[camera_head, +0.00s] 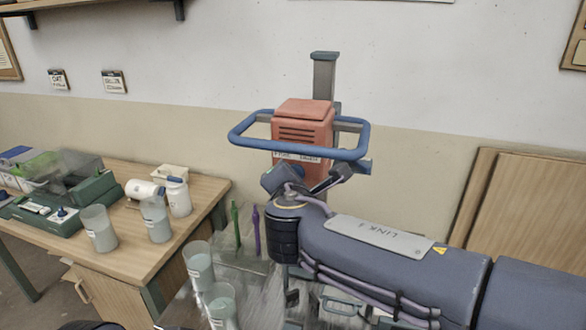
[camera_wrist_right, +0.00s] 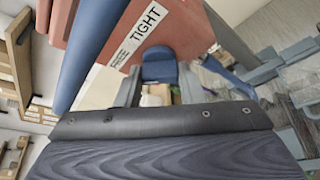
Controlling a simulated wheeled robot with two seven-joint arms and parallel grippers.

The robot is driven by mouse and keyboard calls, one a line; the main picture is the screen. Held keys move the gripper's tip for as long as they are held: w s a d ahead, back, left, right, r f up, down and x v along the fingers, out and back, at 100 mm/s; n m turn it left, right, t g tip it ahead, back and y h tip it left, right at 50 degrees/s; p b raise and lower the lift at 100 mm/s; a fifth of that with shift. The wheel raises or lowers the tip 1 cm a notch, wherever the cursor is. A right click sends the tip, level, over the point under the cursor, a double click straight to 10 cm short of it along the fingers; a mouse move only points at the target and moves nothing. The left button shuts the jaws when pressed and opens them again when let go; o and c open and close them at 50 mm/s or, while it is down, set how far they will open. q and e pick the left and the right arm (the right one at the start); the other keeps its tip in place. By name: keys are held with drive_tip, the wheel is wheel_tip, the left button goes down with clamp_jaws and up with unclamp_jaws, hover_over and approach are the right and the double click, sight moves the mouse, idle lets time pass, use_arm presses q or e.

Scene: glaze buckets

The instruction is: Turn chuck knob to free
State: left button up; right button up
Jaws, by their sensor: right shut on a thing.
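The mixer's red motor housing (camera_head: 303,135) stands on a grey post, ringed by a blue handle bar. In the right wrist view, the housing (camera_wrist_right: 185,28) fills the top, with a white label (camera_wrist_right: 140,36) reading FREE and TIGHT. A blue knob (camera_wrist_right: 158,67) shows below the label, between the fingers of my right gripper (camera_wrist_right: 158,88), which is shut on it. In the head view my right arm comes in from the right and ends just below the housing; its link hides the lower mixer. My left gripper is not in view.
A wooden table (camera_head: 160,251) at the left bears several beakers, a white jar (camera_head: 179,197) and a green device (camera_head: 80,205). More beakers (camera_head: 198,262) stand below the mixer. Green (camera_head: 236,222) and purple (camera_head: 256,230) sticks stand upright close to my right arm. Boards (camera_head: 525,210) lean at the right.

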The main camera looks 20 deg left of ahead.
idle(0.4)
drive_tip(key=o, duration=1)
drive_tip(key=b+v, duration=0.1)
drive_tip(key=v, duration=0.6)
drive_tip(key=shift+s+d+r, duration=0.1)
drive_tip(key=shift+s, duration=0.3)
